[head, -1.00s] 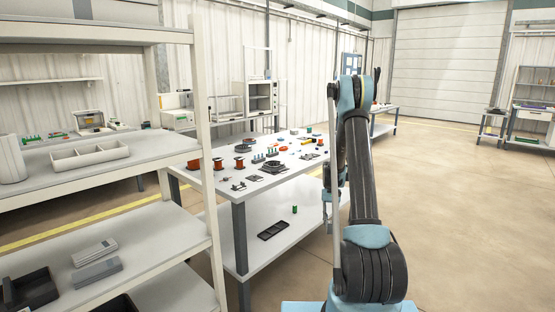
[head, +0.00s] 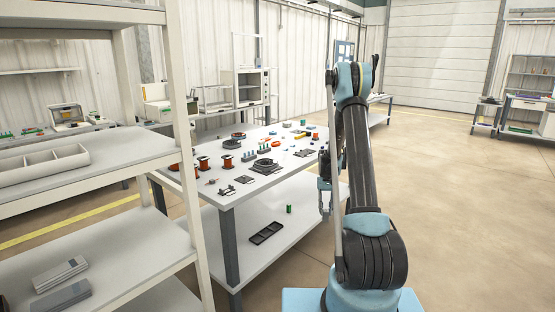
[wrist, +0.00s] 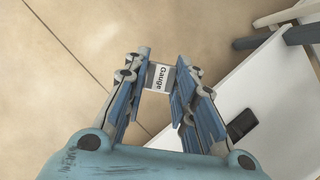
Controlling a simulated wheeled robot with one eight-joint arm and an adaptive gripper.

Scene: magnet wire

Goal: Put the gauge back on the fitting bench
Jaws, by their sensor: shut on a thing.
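The gauge (wrist: 160,76) is a small pale block with a label reading "Gauge". It sits between the fingertips of my gripper (wrist: 162,82) in the wrist view, above the bare floor beside a white table. My gripper is shut on it. In the head view my gripper (head: 325,190) hangs at the right end of the white table, mostly behind my arm, and the gauge cannot be made out there. The white table (head: 228,197) carries red spools, dark round parts and several small parts on top. I cannot tell whether it is the fitting bench.
The table's lower shelf (head: 240,262) holds a black tray (head: 266,233) and a green cylinder (head: 289,209). A white shelving unit (head: 188,170) stands close at the left. Another bench (head: 378,102) stands behind my arm. Open floor (head: 450,200) lies to the right.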

